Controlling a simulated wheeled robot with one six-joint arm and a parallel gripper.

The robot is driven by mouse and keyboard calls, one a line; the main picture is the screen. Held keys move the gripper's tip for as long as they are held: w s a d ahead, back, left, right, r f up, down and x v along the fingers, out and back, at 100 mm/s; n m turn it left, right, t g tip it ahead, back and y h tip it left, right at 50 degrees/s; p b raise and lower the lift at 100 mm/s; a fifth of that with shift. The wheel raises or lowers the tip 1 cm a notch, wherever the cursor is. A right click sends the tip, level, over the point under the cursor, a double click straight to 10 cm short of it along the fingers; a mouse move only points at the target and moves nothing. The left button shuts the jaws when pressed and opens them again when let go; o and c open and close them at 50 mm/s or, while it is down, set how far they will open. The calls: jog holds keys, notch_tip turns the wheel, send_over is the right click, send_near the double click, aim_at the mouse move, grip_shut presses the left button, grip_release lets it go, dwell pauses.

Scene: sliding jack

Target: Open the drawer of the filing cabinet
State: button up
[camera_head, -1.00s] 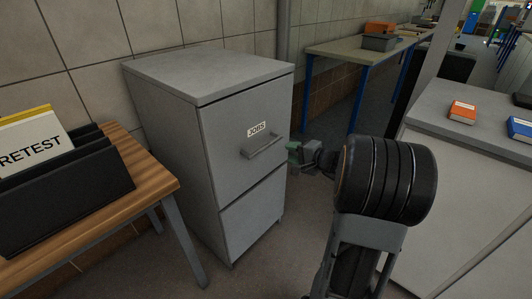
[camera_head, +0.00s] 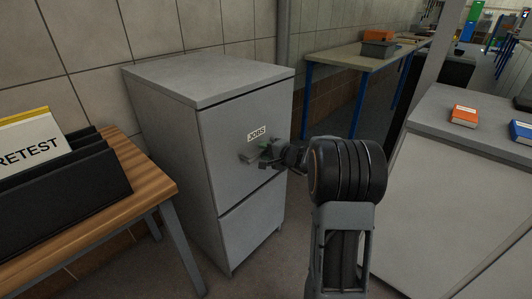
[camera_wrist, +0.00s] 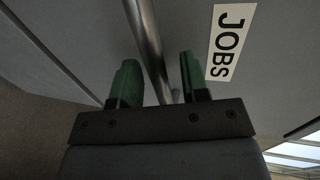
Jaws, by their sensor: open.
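The grey filing cabinet (camera_head: 205,150) stands against the tiled wall with its drawers shut. Its upper drawer carries a white "JOBS" label (camera_head: 257,133), which also shows in the wrist view (camera_wrist: 231,42). The bar handle (camera_head: 249,158) sits below the label, partly hidden by my gripper (camera_head: 266,152). In the wrist view my gripper (camera_wrist: 157,80) has two green fingertips set apart, open. The handle bar (camera_wrist: 147,40) runs between them in that view. I cannot tell whether either finger touches it.
A wooden table (camera_head: 150,172) with a black file holder (camera_head: 70,185) stands at the left. A grey counter (camera_head: 440,150) with orange (camera_head: 464,115) and blue (camera_head: 521,130) books is at the right. A blue-legged bench (camera_head: 350,55) stands behind. Floor shows before the cabinet.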

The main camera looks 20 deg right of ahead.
grip_shut()
dwell(0.3)
dwell(0.3)
